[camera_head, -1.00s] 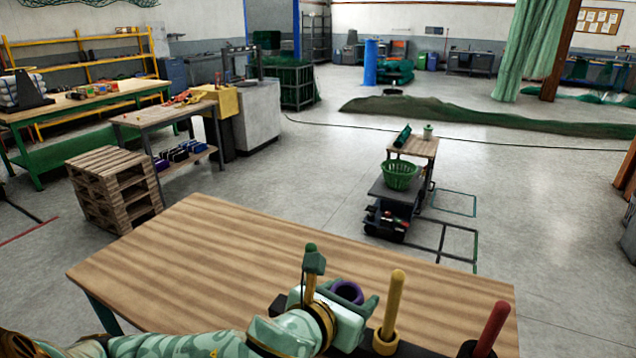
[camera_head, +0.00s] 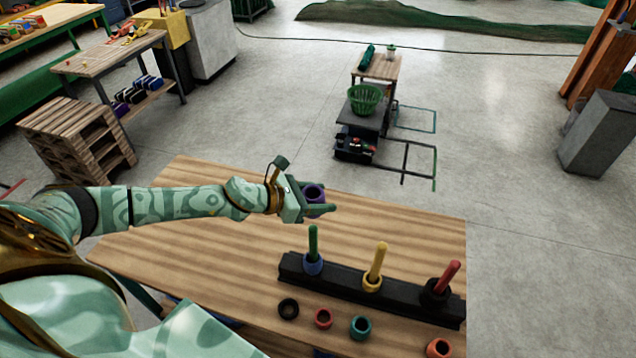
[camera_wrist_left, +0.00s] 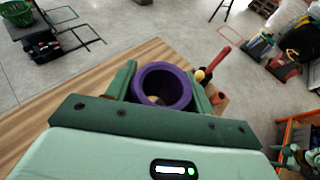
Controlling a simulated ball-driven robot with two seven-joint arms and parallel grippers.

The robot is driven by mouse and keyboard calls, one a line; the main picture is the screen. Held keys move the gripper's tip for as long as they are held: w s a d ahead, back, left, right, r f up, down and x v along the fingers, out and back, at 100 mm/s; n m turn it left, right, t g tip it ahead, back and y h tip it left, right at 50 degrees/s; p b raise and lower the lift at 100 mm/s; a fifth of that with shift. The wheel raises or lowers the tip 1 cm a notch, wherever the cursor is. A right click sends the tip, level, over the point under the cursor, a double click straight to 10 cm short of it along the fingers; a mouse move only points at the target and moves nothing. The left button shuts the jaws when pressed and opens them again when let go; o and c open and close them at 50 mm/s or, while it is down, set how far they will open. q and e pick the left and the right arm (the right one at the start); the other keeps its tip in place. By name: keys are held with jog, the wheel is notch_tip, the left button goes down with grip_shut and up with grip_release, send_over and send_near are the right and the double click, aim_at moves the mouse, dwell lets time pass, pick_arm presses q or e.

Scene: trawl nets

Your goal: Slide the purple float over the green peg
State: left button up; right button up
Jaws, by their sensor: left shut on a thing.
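The purple float (camera_head: 313,193) is a short hollow ring held between the fingers of my left gripper (camera_head: 318,204), above the far part of the table. In the left wrist view the purple float (camera_wrist_left: 163,86) sits between both green fingers, its hole facing the camera. The green peg (camera_head: 313,243) stands upright at the left end of a black rack (camera_head: 345,287), with a blue float (camera_head: 313,265) around its base. The gripper is beyond the green peg in the head view, apart from it.
Loose black (camera_head: 288,308), red (camera_head: 323,318), teal (camera_head: 360,327) and orange (camera_head: 438,348) floats lie in front. The wooden table (camera_head: 200,240) is clear at left.

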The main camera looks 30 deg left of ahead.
pick_arm(q)
notch_tip(320, 180, down, 11)
jog(key=b, duration=1)
jog(key=shift+r, duration=0.15)
jog(key=shift+d, duration=0.1)
jog(key=o, duration=1.1)
jog(key=shift+c, duration=0.2)
jog(key=shift+s, duration=0.1)
jog(key=v, duration=1.6)
jog(key=shift+a+p, duration=0.2)
jog(key=shift+p, duration=0.1)
